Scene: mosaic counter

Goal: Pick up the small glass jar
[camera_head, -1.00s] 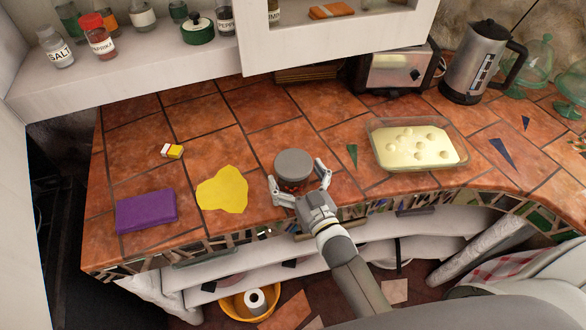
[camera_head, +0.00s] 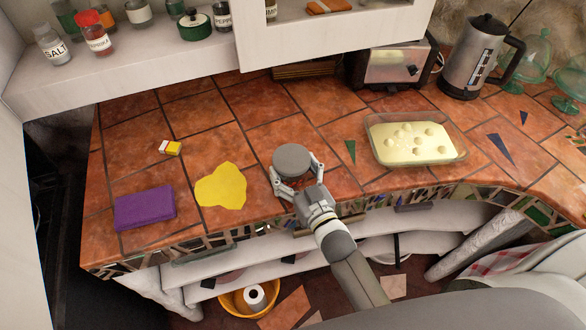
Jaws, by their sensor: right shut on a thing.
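The small glass jar (camera_head: 292,161) stands at the front middle of the tiled counter. I see mostly its round grey lid from above. Its glass body is largely hidden under the lid and between the fingers. My right gripper (camera_head: 296,181) reaches in from the front edge, with one finger on each side of the jar below the lid, and is shut on it. The jar looks upright; I cannot tell whether it touches the counter. My left gripper is not in view.
A yellow cloth-like patch (camera_head: 221,187) and a purple block (camera_head: 145,208) lie to the left. A glass dish of pale food (camera_head: 450,157) sits to the right. A toaster (camera_head: 392,66) and kettle (camera_head: 478,60) stand behind. A white shelf (camera_head: 150,62) overhangs the back left.

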